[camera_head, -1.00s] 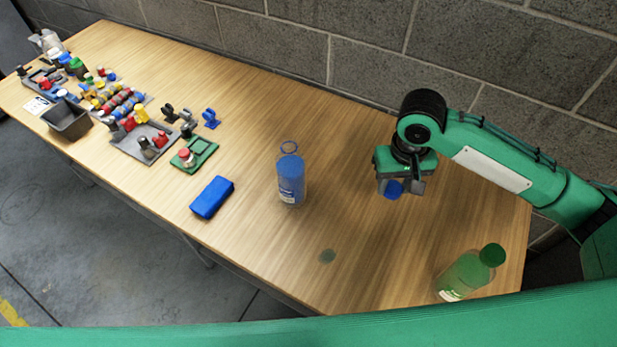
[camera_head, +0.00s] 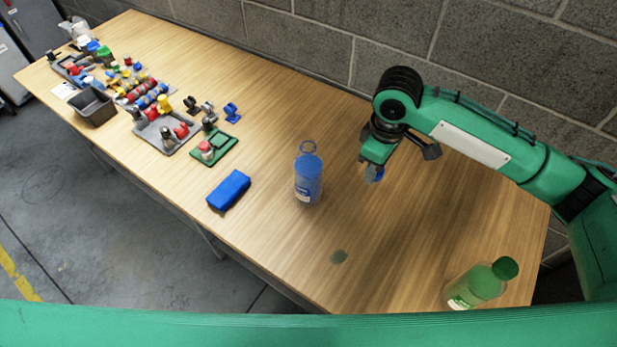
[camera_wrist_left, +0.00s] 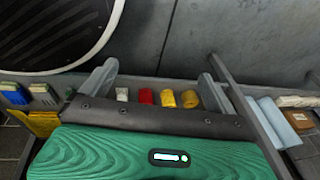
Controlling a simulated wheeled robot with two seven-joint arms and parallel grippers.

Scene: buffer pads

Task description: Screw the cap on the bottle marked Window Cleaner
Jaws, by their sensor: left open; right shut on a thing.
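A clear bottle of blue liquid (camera_head: 308,180) stands upright and uncapped on the table, with a pale label too small to read. My right gripper (camera_head: 373,170) is to the right of this bottle, above the table, shut on a blue cap (camera_head: 375,175). The cap is apart from the bottle and partly hidden by the fingers. My left gripper (camera_wrist_left: 158,85) is open and empty in the left wrist view, away from the bottle; it is out of the head view.
A green bottle with a green cap (camera_head: 506,267) stands near the front right edge. Fixtures, small parts and a dark bin (camera_head: 95,107) fill the far left.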

